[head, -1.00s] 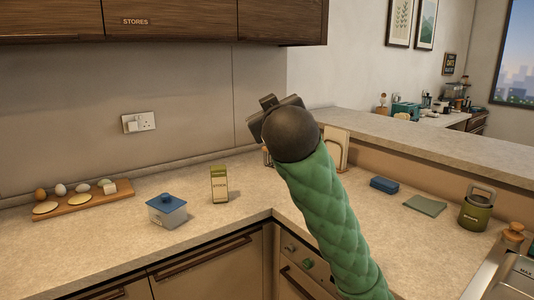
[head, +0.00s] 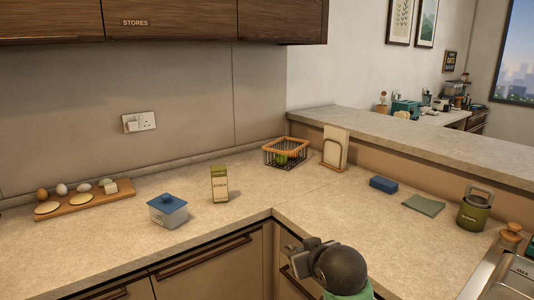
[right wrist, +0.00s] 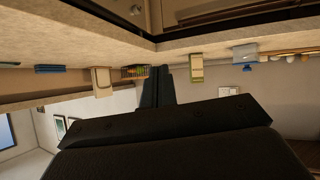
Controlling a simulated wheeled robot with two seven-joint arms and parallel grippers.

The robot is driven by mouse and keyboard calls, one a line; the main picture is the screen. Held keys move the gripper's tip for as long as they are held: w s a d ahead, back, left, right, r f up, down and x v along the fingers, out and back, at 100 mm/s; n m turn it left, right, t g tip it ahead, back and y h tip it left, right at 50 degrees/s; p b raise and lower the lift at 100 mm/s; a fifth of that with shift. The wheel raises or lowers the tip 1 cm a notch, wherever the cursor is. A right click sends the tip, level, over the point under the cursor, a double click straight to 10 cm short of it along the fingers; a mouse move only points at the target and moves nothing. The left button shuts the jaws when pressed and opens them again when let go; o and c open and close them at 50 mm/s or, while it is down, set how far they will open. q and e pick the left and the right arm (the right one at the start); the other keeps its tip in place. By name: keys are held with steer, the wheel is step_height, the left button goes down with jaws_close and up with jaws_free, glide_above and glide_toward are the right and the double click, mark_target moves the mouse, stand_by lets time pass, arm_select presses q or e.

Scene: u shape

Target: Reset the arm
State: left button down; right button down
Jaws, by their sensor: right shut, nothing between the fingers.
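My right gripper (head: 296,258) is low in the head view, in front of the counter's inner corner and the lower cabinet fronts. Its dark wrist and a little of the green arm show at the bottom edge. In the right wrist view its dark fingers (right wrist: 155,85) are together with nothing between them. That view is upside down, with the counter along the top. My left gripper is in neither view.
On the L-shaped counter (head: 330,205) stand a blue-lidded box (head: 168,211), a green-topped carton (head: 219,184), a wire basket (head: 285,153), an egg board (head: 84,200), a blue block (head: 383,184) and a green canister (head: 475,210). The counter's inner edge lies close to my right gripper.

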steer(key=s+d+f+m+g+h+p, duration=0.1)
steer(key=s+d+f+g, duration=0.15)
steer(key=s+f, duration=0.95)
steer(key=s+d+f+m+g+p, duration=0.15)
steer(key=s+f+g, duration=0.25)
steer(key=s+f, duration=0.8)
steer(key=s+f+g, duration=0.2)
steer(key=s+f, duration=0.7)
steer(key=shift+s+d+f, duration=0.2)
steer(key=shift+s+d, duration=0.15)
steer(key=shift+d, duration=0.05)
